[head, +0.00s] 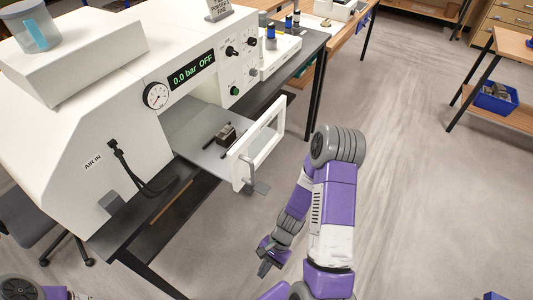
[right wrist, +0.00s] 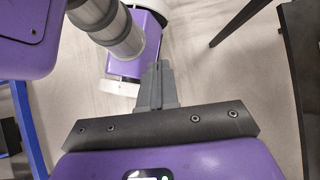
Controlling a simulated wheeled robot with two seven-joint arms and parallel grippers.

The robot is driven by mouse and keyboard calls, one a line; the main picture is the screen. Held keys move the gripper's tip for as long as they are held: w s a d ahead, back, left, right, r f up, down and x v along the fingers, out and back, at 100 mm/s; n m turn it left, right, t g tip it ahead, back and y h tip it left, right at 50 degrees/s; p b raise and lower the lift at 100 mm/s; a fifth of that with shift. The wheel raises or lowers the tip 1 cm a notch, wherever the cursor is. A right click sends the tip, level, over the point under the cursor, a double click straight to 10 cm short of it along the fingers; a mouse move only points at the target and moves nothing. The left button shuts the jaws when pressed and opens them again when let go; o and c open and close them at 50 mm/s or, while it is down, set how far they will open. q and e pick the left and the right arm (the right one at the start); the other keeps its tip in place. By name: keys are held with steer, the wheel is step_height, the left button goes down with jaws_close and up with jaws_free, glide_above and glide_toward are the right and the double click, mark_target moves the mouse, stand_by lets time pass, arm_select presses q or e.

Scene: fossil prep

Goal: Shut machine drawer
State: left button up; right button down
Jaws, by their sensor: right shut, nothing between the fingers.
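The white machine (head: 120,80) stands on a dark table, its display reading "0.0 bar OFF". Its drawer (head: 198,148) is pulled out toward the lower right. The drawer has a white framed front (head: 258,146) with a grey handle (head: 250,178) on its outer side. A small dark block-like piece (head: 226,134) sits on the drawer's tray. My right gripper (head: 266,266) is below the drawer front in the head view, apart from it. It is shut and empty; its fingers (right wrist: 155,85) point over floor in the right wrist view. My left gripper is not in view.
Knobs (head: 232,51) and a gauge (head: 155,95) are on the machine's face. A dark hose (head: 135,170) hangs at its lower left. A wooden table with a blue bin (head: 494,98) stands at the far right. The floor (head: 410,190) right of my arm is clear.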

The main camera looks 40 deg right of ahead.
steer(key=w+d+r+m+t+y, duration=0.3)
steer(key=w+r+m+t, duration=0.1)
steer(key=r+m, duration=0.25)
steer(key=m+t+h, duration=0.4)
steer(key=m+t, duration=0.7)
steer(key=t, duration=0.3)
glide_toward(258, 150)
steer(key=p+x, duration=0.1)
steer(key=x, duration=0.6)
steer(key=shift+d+f, duration=0.1)
steer(key=shift+f, duration=0.1)
